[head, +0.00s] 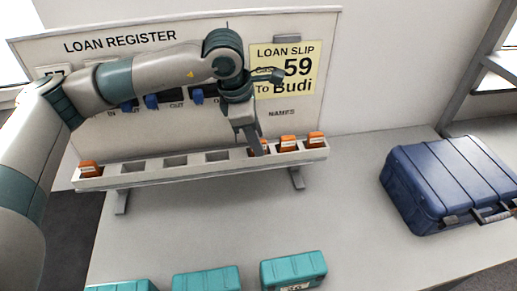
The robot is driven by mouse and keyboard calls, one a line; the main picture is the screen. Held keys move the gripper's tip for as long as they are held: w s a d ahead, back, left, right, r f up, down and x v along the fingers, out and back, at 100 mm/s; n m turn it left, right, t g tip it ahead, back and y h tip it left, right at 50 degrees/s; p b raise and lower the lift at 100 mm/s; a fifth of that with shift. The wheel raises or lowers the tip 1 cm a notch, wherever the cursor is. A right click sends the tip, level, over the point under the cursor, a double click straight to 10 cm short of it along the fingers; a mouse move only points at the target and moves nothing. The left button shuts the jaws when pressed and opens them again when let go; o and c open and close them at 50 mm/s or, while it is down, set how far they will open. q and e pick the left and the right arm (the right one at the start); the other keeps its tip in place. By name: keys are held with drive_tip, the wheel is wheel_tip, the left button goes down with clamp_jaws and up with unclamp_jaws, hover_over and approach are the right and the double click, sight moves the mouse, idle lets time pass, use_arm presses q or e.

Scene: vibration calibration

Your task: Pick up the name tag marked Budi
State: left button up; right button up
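My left gripper (254,143) points down at the right half of the grey slotted rack (135,178). Its fingers are at an orange name tag (264,144), which they partly hide. I cannot tell whether they are shut on it or just around it. Two more orange tags, one in the middle (288,144) and one at the right end (315,139), stand beside it. Another orange tag (90,169) sits in the leftmost slot. The writing on the tags is too small to read. A yellow loan slip (300,90) on the board reads 59, To Budi. My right gripper is out of view.
The loan register board (70,85) stands behind the rack, with blue pieces on it partly behind my arm. Several teal cases (293,270) are at the table's front edge. A blue case (455,180) lies at the right. The table (340,215) between is clear.

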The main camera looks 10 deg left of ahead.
use_arm(q)
clamp_jaws()
drive_tip(key=shift+r, duration=0.1)
